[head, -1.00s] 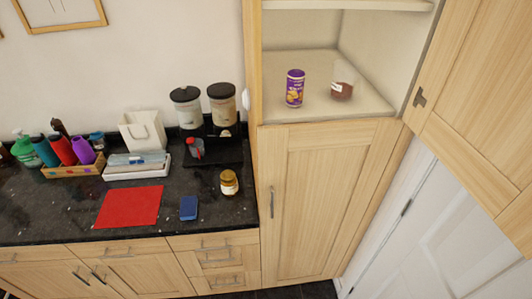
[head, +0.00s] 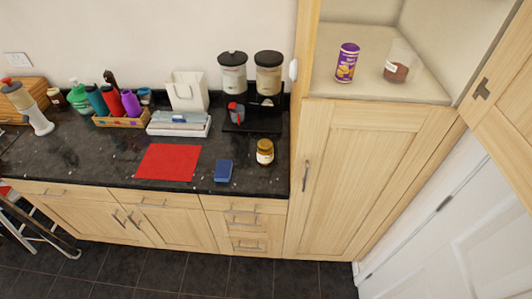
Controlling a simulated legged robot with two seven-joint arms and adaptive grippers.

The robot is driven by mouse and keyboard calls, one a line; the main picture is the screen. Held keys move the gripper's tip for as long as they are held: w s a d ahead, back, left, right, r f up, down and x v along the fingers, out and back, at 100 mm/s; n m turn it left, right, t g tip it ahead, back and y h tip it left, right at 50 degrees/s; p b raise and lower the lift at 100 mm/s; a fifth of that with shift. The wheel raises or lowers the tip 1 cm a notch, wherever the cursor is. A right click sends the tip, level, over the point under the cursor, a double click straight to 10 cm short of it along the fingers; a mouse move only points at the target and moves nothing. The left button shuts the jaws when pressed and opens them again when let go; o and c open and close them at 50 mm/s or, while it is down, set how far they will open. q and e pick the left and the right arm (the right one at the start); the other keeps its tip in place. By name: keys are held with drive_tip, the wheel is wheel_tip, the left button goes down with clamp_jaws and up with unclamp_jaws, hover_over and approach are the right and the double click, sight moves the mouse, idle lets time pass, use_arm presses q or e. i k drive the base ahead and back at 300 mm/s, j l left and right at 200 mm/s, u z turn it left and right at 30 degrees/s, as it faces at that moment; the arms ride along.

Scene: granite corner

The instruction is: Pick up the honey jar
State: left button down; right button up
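The honey jar (head: 265,152) is a small amber jar with a pale label and a darker lid. It stands upright on the dark granite counter (head: 80,160), near the counter's right end and in front of the black dispenser stand. Neither of my grippers shows in the head view.
A blue block (head: 223,171) and a red mat (head: 168,162) lie left of the jar. Two dispensers (head: 268,78) stand behind it. A tall cabinet (head: 365,175) rises on the right, its upper door (head: 505,90) open. A stepladder (head: 40,228) stands at lower left.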

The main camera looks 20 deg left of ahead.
sight(265, 150)
drive_tip(key=j+z, duration=0.3)
drive_tip(key=j, duration=0.15)
drive_tip(key=j+z, duration=0.3)
drive_tip(key=j, duration=0.2)
drive_tip(key=k+j+z, duration=0.15)
drive_tip(key=j+z, duration=0.15)
drive_tip(key=k+j+z, duration=0.15)
drive_tip(key=j+z, duration=0.15)
drive_tip(key=j, duration=0.25)
